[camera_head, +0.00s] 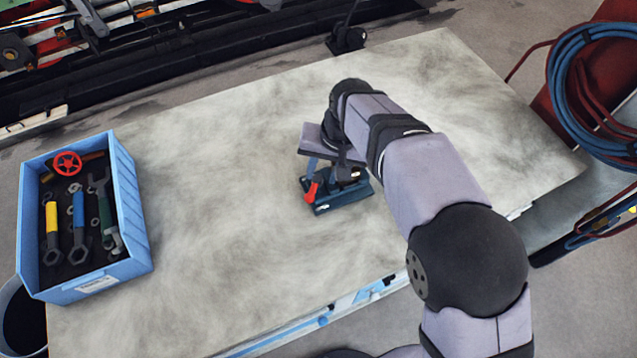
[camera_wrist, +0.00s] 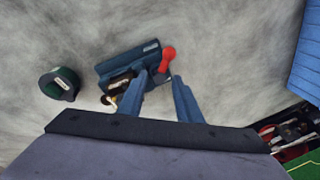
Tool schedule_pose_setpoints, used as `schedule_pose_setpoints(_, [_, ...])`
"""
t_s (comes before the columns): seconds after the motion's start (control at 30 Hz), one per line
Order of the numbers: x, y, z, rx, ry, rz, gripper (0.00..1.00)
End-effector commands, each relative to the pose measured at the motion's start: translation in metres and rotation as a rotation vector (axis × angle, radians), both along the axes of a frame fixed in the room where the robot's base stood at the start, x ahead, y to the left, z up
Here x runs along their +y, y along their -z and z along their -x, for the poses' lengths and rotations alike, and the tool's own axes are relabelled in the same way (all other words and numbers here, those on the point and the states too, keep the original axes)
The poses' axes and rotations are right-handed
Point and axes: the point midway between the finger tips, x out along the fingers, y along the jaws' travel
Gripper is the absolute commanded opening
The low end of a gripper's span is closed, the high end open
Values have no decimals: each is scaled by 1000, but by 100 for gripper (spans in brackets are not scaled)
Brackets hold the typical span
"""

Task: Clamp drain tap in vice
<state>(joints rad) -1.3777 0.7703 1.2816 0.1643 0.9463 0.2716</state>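A small blue vice (camera_head: 342,197) with a red handle (camera_head: 311,193) sits on the workbench, below my gripper (camera_head: 313,150). In the wrist view the vice (camera_wrist: 128,62) lies just beyond the fingertips, and its red handle (camera_wrist: 167,58) shows beyond the gap between them. My gripper (camera_wrist: 159,80) is open, its two blue fingers apart with nothing visible between them. A small brass-coloured piece (camera_wrist: 111,101) shows at the near side of the vice, beside the left finger. It may be the drain tap, partly hidden; I cannot tell whether the jaws hold it.
A blue crate (camera_head: 128,204) with wrenches and a red handwheel (camera_head: 67,163) stands at the bench's left. A round green-topped object (camera_wrist: 60,84) stands left of the vice in the wrist view. Blue hose (camera_head: 561,75) coils at right. Much of the workbench (camera_head: 230,130) is clear.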

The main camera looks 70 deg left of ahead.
Motion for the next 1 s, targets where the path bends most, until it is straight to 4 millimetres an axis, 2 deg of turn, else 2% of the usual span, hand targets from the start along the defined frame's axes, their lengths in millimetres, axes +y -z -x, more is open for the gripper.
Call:
schedule_pose_setpoints(0.03, [10, -15, 1, 17, 44, -18, 32])
schedule_pose_setpoints(0.07, [10, -18, 3, 33, 81, -8, 32])
schedule_pose_setpoints(0.2, [-3, -14, 8, 68, 184, 56, 32])
schedule_pose_setpoints(0.47, [-4, -12, 8, 73, 220, 63, 32])
schedule_pose_setpoints(0.67, [-2, 3, 11, 73, 217, 66, 32])
schedule_pose_setpoints(1.0, [3, 44, 17, 72, 216, 65, 32])
